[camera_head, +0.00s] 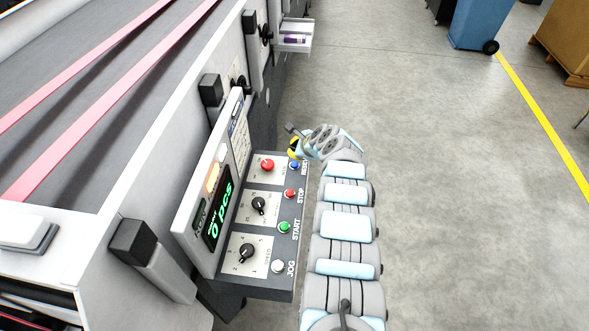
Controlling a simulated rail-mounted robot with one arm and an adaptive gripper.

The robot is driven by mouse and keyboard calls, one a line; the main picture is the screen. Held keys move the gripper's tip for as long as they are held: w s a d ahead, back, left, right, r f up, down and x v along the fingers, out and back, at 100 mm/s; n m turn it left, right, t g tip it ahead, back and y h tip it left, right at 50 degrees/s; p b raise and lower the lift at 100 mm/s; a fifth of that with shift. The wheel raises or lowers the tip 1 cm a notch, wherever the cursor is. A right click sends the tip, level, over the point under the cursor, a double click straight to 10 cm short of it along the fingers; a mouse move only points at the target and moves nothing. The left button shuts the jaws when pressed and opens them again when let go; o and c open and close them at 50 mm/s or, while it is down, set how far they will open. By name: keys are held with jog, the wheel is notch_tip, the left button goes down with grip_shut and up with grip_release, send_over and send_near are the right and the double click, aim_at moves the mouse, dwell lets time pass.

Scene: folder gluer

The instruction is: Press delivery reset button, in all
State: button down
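The control panel (264,282) sits on the side of the machine, left of my arm. A blue button (294,165) is at its far right corner, with a label beside it that is partly hidden and seems to begin "RES". My gripper (293,149) is at the end of the arm, just beyond the blue button in the picture. Its yellow and black tip shows close to the button; I cannot tell whether they touch. The fingers are small and partly hidden, so their opening is unclear.
Near the blue button are a red mushroom button (267,165), a red STOP button (290,193), a green START button (284,227) and a white JOG button (278,266). Two black knobs sit left of them.

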aim_at(294, 162)
jog(key=shift+f+b, duration=1.2)
jog(key=shift+f, duration=0.5)
jog(key=shift+f+b, duration=0.35)
jog(key=shift+f, duration=0.05)
jog(key=shift+f+b, duration=0.55)
dwell(0.9)
dwell(0.4)
jog(key=shift+r+p, duration=1)
jog(key=shift+p, duration=0.1)
notch_tip(294, 162, up, 5)
jog(key=p, duration=0.5)
